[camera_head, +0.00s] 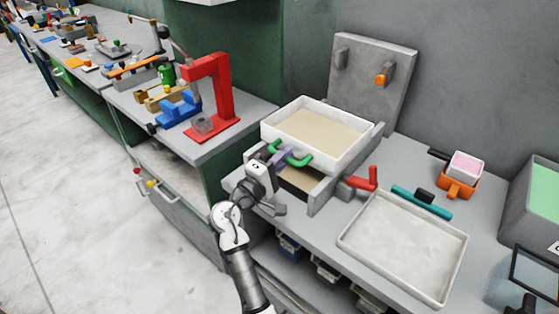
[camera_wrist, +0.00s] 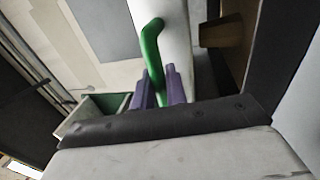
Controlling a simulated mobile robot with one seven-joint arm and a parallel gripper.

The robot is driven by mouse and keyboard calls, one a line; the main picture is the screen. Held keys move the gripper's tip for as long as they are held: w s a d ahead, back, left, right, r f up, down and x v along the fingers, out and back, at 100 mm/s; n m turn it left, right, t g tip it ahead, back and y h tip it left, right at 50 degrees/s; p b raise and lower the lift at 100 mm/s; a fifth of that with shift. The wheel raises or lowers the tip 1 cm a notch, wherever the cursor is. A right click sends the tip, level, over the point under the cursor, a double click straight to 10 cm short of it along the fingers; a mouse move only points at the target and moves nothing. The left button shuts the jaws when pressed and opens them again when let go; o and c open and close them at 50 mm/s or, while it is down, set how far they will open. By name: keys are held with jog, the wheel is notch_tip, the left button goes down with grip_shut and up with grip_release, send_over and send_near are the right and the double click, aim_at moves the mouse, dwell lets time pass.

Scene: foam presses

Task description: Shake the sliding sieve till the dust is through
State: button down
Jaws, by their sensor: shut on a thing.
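The sliding sieve is a white-rimmed box (camera_head: 269,133) with a flat beige layer in it (camera_head: 318,134). It sits raised on a grey frame (camera_head: 322,197). A green handle (camera_head: 300,161) is on its near side; it also shows in the wrist view (camera_wrist: 152,45). My gripper (camera_head: 283,157) is shut on this handle, its purple fingers (camera_wrist: 158,88) on either side of the green bar. Below the sieve, a brown surface (camera_head: 297,178) shows inside the frame. I cannot tell how much dust has passed through.
A grey upright panel (camera_head: 368,80) with an orange knob stands behind the sieve. A red handle (camera_head: 364,180) is right of the frame. A white-rimmed tray (camera_head: 404,245), teal bar (camera_head: 421,202) and orange holder (camera_head: 457,187) lie further right. A red press (camera_head: 222,100) stands left.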

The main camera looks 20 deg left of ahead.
aim_at(295, 150)
jog(key=x, duration=0.2)
jog(key=f+x, duration=0.1)
jog(key=x, duration=0.1)
jog(key=b+x, duration=0.1)
jog(key=x, duration=0.1)
jog(key=shift+w+d+f, duration=0.1)
jog(key=shift+w+f, duration=0.05)
jog(key=shift+w, duration=0.25)
jog(key=shift+r, duration=0.2)
jog(key=c, duration=1.5)
grip_release()
jog(key=shift+w+d+f, duration=0.1)
jog(key=shift+w+f, duration=0.05)
jog(key=b+v, duration=0.4)
jog(key=v, duration=1)
